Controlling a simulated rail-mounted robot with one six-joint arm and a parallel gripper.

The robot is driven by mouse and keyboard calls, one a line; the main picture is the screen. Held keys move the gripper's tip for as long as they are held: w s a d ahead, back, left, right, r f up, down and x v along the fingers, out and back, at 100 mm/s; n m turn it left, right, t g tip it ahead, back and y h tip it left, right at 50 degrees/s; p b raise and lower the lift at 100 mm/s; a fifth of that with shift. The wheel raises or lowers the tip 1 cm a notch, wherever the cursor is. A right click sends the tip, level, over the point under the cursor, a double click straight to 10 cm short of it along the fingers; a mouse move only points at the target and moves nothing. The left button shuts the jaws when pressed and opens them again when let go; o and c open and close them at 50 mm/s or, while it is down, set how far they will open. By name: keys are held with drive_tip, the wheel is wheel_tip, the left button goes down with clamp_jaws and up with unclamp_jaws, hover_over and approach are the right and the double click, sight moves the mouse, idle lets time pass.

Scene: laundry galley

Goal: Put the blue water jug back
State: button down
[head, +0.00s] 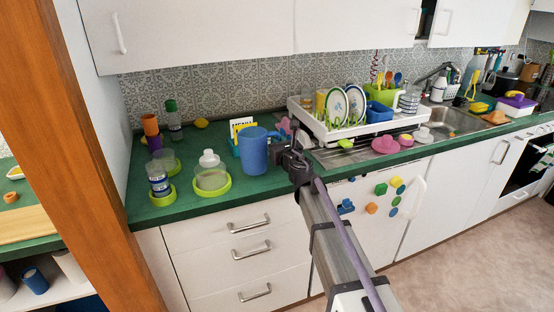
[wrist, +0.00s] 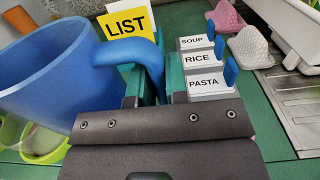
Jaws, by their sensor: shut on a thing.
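The blue water jug (head: 253,150) is upright over the green counter, near its front edge, in the head view. My gripper (head: 284,154) is at its right side, shut on its handle. In the wrist view the jug (wrist: 42,82) fills the left side, and its handle runs down to my gripper (wrist: 155,98). The dark gripper body hides the lower part of the handle. I cannot tell whether the jug's base touches the counter.
A card box (wrist: 204,62) is close beside my gripper. The white dish rack (head: 330,132) is right. Bare counter (head: 195,206) lies front left.

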wheel_tip(320, 180, down, 3)
drive_tip(key=shift+w+f+b, duration=0.1)
drive_tip(key=shift+f+b, duration=0.05)
drive_tip(key=shift+b, duration=0.75)
drive_tip(key=shift+r, duration=0.3)
drive_tip(key=shift+f, duration=0.1)
drive_tip(key=c, duration=1.6)
unclamp_jaws()
drive_tip(key=shift+f, duration=0.15)
drive_tip(key=o, duration=0.5)
